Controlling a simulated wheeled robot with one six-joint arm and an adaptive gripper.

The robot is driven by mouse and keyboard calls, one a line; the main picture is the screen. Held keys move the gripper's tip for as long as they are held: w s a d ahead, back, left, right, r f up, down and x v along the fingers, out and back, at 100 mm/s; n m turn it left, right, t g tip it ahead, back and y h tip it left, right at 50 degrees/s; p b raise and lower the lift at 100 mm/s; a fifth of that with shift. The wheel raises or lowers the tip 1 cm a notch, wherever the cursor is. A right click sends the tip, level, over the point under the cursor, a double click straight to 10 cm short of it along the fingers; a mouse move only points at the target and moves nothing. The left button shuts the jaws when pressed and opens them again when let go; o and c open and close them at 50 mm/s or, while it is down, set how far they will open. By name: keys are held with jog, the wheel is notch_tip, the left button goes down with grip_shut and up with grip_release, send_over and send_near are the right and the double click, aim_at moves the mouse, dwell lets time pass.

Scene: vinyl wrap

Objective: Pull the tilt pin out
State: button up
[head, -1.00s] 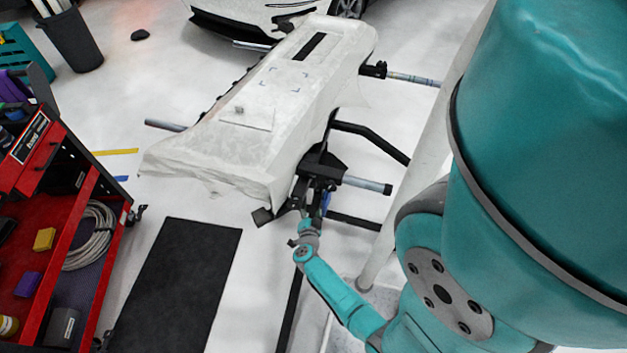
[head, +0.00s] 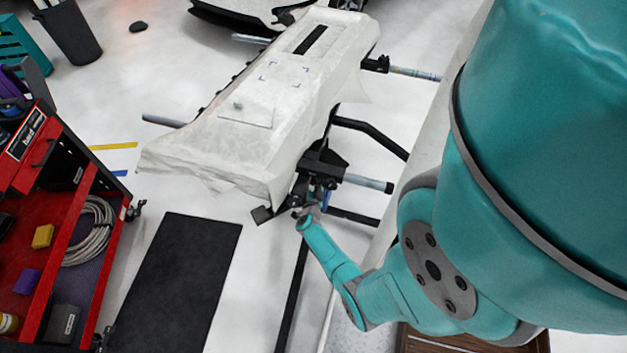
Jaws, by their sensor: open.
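A stand with a white-covered panel (head: 215,155) on top fills the middle of the head view. Its black bracket (head: 322,160) shows at the near right end, with a grey tube (head: 368,182) sticking out to the right. My gripper (head: 318,190) is at the underside of this bracket, small and partly lost against the dark parts. A blue part (head: 326,200) shows right beside it. I cannot make out the tilt pin; it is too small or hidden by the bracket and my wrist. I see nothing held in my gripper.
A red tool cart (head: 75,220) stands at the left. A black mat (head: 175,285) lies on the floor between cart and stand. The stand's black legs (head: 368,137) reach out to the right. A dark bin (head: 68,32) and a car (head: 255,10) are at the back.

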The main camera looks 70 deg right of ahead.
jog(key=shift+x, duration=1.45)
grip_shut()
